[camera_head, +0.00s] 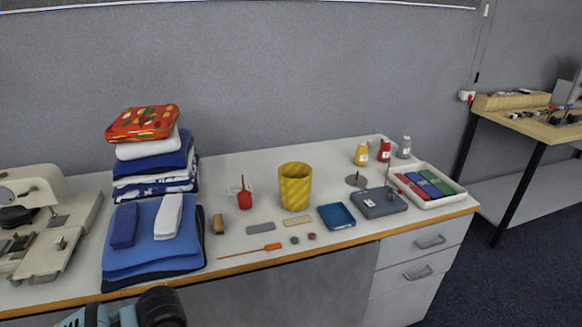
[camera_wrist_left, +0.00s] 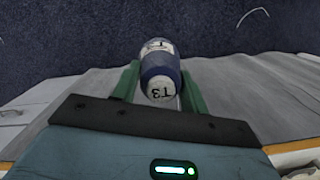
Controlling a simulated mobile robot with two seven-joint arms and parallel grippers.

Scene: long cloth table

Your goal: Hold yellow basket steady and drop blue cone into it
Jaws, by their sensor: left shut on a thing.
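The yellow basket (camera_head: 295,187) stands upright on the table, right of the red pincushion-like item. No gripper is beside it in the head view. My left gripper (camera_wrist_left: 159,82) is shut on the blue cone (camera_wrist_left: 158,68), a blue body with white ends and a "T3" mark, in the left wrist view. The cone sits between the green fingers, with dark floor beyond it. In the head view only part of my left arm shows at the bottom left, below the table's front edge; the cone is not visible there. My right gripper is in no view.
Left of the basket are folded cloth stacks (camera_head: 155,235) and a sewing machine (camera_head: 40,215). Near it lie a red item (camera_head: 245,199), an orange screwdriver (camera_head: 264,249) and a blue tray (camera_head: 336,216). Several bottles and a white tray (camera_head: 429,187) stand to the right.

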